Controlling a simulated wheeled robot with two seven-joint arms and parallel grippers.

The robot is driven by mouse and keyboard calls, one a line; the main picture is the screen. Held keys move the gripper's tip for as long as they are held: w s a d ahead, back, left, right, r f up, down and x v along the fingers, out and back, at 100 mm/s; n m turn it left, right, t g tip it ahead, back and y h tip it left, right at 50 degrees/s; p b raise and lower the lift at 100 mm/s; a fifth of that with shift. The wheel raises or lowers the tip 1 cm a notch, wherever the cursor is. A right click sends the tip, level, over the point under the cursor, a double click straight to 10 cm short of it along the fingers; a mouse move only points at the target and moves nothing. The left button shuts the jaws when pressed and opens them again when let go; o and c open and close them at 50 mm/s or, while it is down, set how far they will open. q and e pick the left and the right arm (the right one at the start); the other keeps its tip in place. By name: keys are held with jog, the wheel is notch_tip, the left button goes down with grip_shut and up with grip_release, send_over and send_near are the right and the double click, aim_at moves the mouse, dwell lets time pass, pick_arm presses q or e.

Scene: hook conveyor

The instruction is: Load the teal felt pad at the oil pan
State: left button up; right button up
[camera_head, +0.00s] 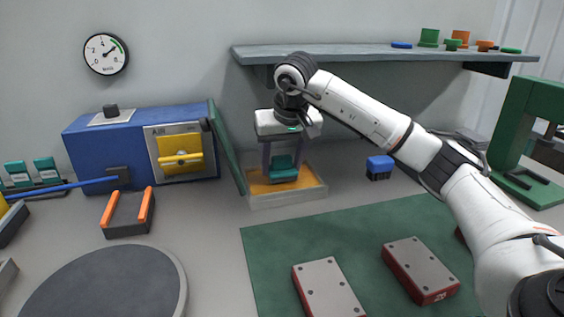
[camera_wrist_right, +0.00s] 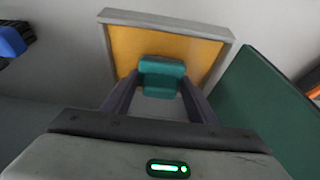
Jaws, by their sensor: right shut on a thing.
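The teal felt pad (camera_head: 284,170) is a small block between the fingers of my right gripper (camera_head: 284,165), which is shut on it. It also shows between the fingers in the right wrist view (camera_wrist_right: 161,77). The oil pan (camera_head: 288,198) is a light grey square tray with an amber floor, and its rim shows in the right wrist view (camera_wrist_right: 166,19). The right gripper points down over the pan, with the pad in front of the amber floor. I cannot tell whether the pad touches the oil. My left gripper is not in view.
A dark green panel (camera_head: 225,150) leans left of the pan, beside a blue box (camera_head: 88,145) with a yellow part. A blue-topped block (camera_head: 379,167) stands right of the pan. A green mat (camera_head: 300,250) with red-sided plates (camera_head: 420,268) lies in front. A shelf (camera_head: 370,53) hangs above.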

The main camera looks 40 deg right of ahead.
aim_at(282, 156)
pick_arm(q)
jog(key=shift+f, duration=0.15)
pick_arm(e)
jog(key=shift+f, duration=0.4)
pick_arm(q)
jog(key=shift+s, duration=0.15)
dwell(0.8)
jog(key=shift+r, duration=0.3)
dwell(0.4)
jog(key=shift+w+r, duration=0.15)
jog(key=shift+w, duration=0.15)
pick_arm(e)
jog(key=shift+f, duration=0.15)
